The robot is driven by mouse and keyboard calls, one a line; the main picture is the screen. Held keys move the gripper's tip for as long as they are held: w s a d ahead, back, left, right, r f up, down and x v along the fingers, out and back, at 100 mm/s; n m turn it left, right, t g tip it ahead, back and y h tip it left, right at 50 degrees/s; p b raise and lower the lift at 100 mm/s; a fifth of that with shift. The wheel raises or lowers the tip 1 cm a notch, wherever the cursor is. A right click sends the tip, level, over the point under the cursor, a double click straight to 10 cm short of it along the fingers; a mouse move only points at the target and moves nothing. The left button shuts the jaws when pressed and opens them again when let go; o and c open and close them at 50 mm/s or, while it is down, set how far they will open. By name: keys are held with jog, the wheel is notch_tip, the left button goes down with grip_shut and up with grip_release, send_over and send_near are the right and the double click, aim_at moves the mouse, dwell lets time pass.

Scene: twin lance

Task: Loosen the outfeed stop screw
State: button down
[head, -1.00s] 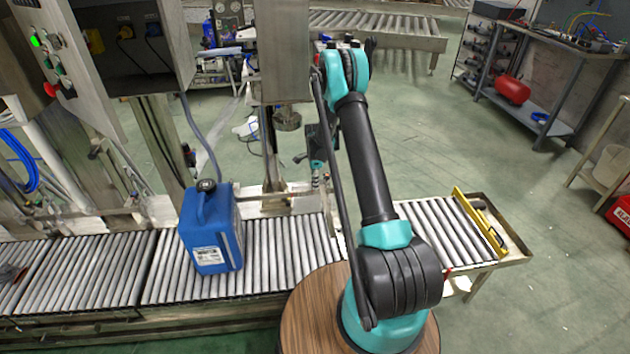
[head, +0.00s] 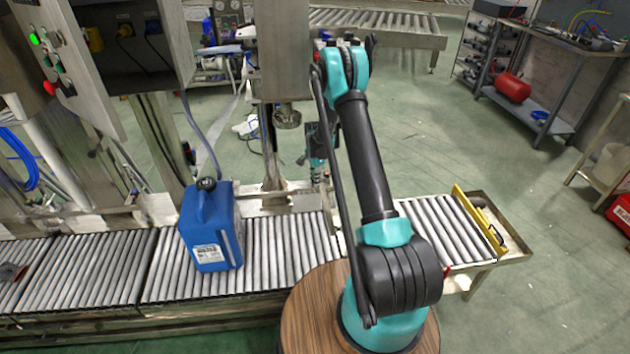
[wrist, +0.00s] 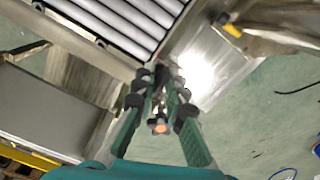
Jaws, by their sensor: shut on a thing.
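My gripper (head: 317,172) hangs at the far side of the roller conveyor, partly hidden behind my arm in the head view. In the wrist view its green fingers (wrist: 160,82) come together at the conveyor's edge, shut on a small dark part, seemingly the outfeed stop screw. The fingers cover most of that part, so its thread and head cannot be made out. A small orange round end (wrist: 158,126) shows between the fingers. A yellow stop bar (head: 480,222) lies across the outfeed end of the conveyor (head: 433,228).
A blue jerrycan (head: 211,230) stands upright on the rollers left of my arm. A steel column (head: 275,150) rises behind the conveyor, left of my gripper. A workbench (head: 560,90) stands at the back right. The floor between is clear.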

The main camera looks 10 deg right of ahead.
jog(key=n, duration=0.4)
dwell(0.4)
jog(key=shift+n, duration=0.3)
jog(key=n, duration=0.4)
jog(key=shift+n, duration=0.3)
jog(key=n, duration=0.4)
